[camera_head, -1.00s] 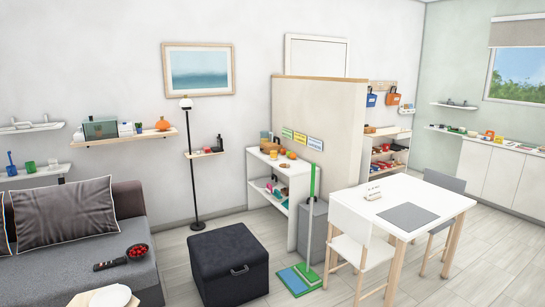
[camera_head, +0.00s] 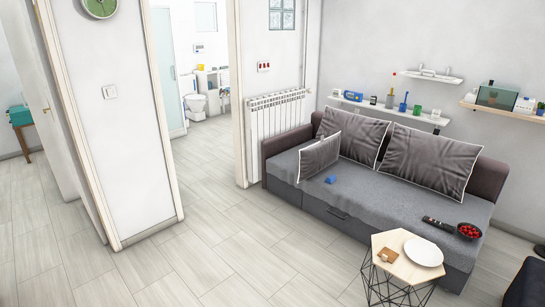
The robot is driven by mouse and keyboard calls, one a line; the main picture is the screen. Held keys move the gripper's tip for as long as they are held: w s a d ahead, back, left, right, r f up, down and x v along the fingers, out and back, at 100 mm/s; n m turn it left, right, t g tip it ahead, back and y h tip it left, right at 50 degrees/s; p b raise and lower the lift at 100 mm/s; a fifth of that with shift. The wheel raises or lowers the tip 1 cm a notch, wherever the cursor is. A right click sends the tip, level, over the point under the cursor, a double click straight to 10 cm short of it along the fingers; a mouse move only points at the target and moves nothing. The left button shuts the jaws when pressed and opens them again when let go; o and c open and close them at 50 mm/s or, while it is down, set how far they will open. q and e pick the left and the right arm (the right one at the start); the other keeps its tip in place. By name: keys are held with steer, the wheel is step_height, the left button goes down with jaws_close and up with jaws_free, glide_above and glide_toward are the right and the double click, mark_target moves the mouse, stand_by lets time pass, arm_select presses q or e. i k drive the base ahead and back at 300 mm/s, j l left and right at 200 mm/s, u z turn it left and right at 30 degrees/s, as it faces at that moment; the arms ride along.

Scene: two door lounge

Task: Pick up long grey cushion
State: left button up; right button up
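A grey sofa (camera_head: 322,207) stands right of centre in the head view. One long grey cushion (camera_head: 432,160) with light piping leans against its back at the right. Another grey cushion (camera_head: 354,136) leans against the back further left. A smaller grey cushion (camera_head: 319,157) stands tilted near the sofa's left end. Neither of my grippers is in view.
A wooden-topped side table (camera_head: 384,262) with a white plate (camera_head: 424,252) stands in front of the sofa. A remote (camera_head: 438,224), a red-filled bowl (camera_head: 468,231) and a small blue object (camera_head: 330,180) lie on the seat. The floor (camera_head: 215,255) left of the sofa is clear.

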mark_target(315, 158)
steer(key=i+u, duration=0.1)
steer(key=i, duration=2.55)
steer(key=i+z, duration=0.1)
steer(key=i, duration=0.35)
steer(key=i+j+z, duration=0.15)
steer(key=i, duration=0.35)
steer(key=i+z, duration=0.1)
steer(key=i, duration=0.35)
steer(key=i+j+z, duration=0.15)
steer(key=i, duration=0.3)
